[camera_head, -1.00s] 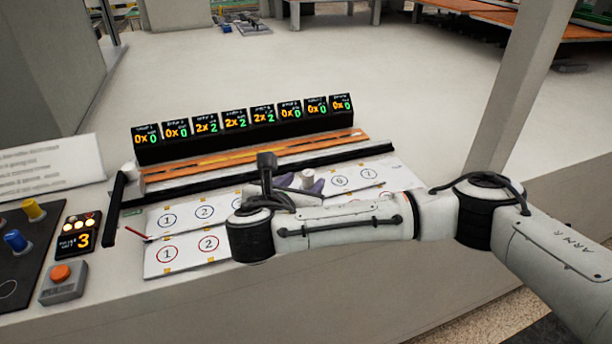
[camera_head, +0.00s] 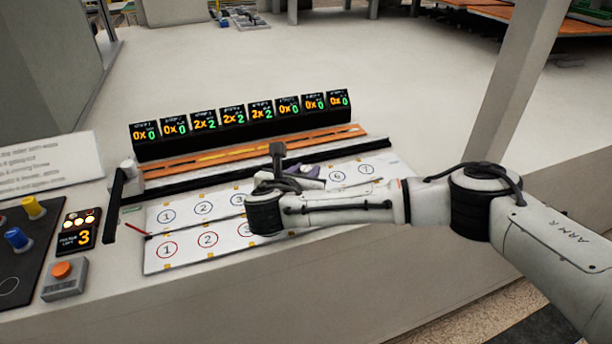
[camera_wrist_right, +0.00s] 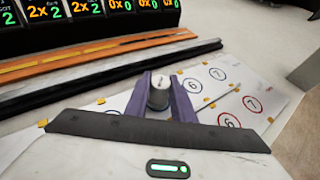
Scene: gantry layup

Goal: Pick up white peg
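A short white peg (camera_head: 307,170) shows in the head view just beyond my right wrist, by the numbered strips. In the right wrist view the white peg (camera_wrist_right: 159,91) is upright between the two purple fingers of my right gripper (camera_wrist_right: 160,87). The fingers flank it closely on both sides. Whether they press on it cannot be made out, and its foot is hidden. In the head view the arm partly covers the right gripper (camera_head: 308,172). My left gripper is not in view.
White numbered strips (camera_head: 185,251) lie under my right arm. Behind them are a black rail (camera_head: 215,181), an orange rail (camera_head: 255,152) and a row of counter displays (camera_head: 234,117). An orange button box (camera_head: 64,280) is at front left.

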